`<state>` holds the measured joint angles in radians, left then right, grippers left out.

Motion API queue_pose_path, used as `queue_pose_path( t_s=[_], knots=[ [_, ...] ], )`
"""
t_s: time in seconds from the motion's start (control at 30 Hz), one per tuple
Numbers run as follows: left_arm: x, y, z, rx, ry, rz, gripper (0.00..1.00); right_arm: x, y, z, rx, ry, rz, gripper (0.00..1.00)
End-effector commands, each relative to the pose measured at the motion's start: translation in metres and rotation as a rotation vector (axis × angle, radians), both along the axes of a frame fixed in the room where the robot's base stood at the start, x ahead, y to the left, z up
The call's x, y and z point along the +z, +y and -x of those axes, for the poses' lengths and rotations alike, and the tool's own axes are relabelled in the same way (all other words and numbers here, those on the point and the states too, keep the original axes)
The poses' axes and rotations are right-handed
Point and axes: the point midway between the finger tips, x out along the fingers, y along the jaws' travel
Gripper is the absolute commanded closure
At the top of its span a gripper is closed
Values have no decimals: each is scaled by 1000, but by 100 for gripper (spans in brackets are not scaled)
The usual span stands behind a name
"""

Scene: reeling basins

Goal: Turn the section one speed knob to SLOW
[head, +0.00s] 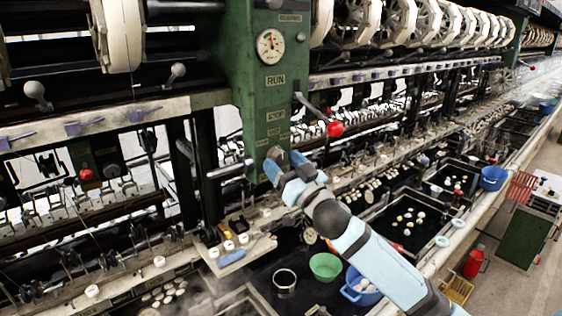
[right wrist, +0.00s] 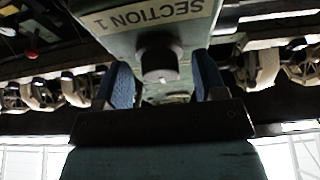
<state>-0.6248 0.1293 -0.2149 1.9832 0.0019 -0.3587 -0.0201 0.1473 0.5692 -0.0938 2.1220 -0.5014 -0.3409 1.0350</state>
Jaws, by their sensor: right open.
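The section one speed knob (right wrist: 160,62) is a dark round knob on the green machine column (head: 262,92). In the right wrist view it sits below an upside-down "SECTION 1" label (right wrist: 145,17). My right gripper (head: 285,164) is open at the lower part of the column. In the right wrist view its two blue-padded fingers (right wrist: 164,82) stand on either side of the knob, with gaps visible, so they do not appear closed on it. The knob's pointer and the SLOW mark cannot be made out. In the head view the gripper mostly hides the knob. My left gripper is not in view.
Above on the column are a round gauge (head: 270,46) and a RUN label (head: 275,80). A lever with a red ball (head: 335,129) juts out right of the gripper. Below are a green bowl (head: 325,267), a blue basin (head: 360,290) and dark basins with cocoons.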

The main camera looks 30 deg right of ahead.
Motion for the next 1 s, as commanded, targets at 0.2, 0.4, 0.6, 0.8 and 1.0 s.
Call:
queue_pose_path(
  t_s=[0.2,0.4,0.6,0.8,1.0],
  knots=[
    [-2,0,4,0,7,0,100,0,0,0,0,0,0,58],
    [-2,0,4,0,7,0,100,0,0,0,0,0,0,85],
    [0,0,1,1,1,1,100,0,0,0,0,-2,23,85],
    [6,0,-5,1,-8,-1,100,1,-2,-1,0,-8,114,85],
    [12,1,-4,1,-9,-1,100,2,-3,-1,0,-21,269,85]
  ],
)
